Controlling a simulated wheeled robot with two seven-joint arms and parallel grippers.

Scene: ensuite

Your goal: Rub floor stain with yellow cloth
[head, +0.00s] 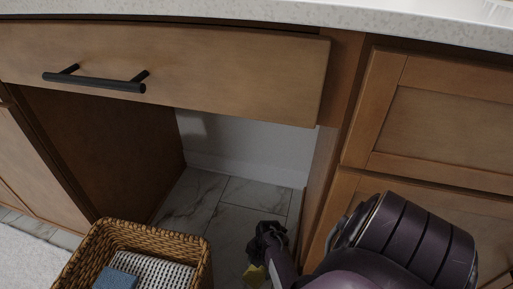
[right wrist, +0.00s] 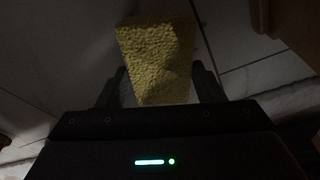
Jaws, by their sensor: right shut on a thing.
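The yellow cloth (right wrist: 158,55) is between the fingers of my right gripper (right wrist: 160,88) in the right wrist view, and the gripper is shut on it. In the head view a small bit of the yellow cloth (head: 254,274) shows below my right gripper (head: 262,262), low in front of the opening under the drawer. Tiled floor (head: 222,222) lies around and beneath it. I cannot tell whether the cloth touches the floor. No stain can be made out; the cloth and my arm hide part of the floor. My left gripper is out of view.
A wicker basket (head: 196,252) with a white waffle cloth (head: 150,270) and a blue item (head: 117,279) stands left of my right gripper. A wooden drawer (head: 200,62) and countertop overhang the opening. A cabinet (head: 440,115) stands at the right.

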